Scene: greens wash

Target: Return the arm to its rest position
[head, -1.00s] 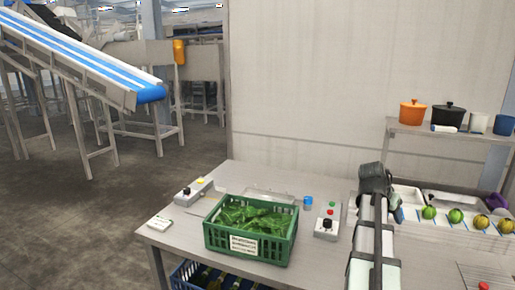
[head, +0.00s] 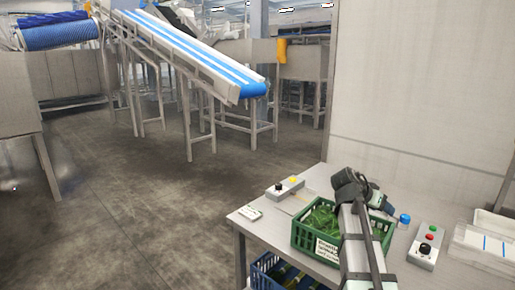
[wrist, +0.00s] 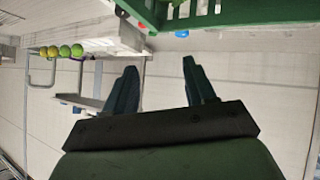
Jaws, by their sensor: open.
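My gripper (wrist: 158,88) shows in the wrist view with its two dark fingers apart and nothing between them. In the head view my arm rises from the bottom, in front of the right part of the green crate, and the gripper (head: 382,206) is small and partly hidden behind the wrist. The green crate (head: 316,244) holds leafy greens (head: 322,217) and stands on the steel table (head: 262,231). In the wrist view the crate (wrist: 235,14) shows at the top edge, apart from the fingers.
A control box with a black knob (head: 283,188) stands left of the crate, and another control box (head: 427,246) stands right of my arm. A blue cap (head: 404,219) is near it. A blue crate (head: 268,272) is under the table. A conveyor (head: 190,42) stands behind, with open floor before it.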

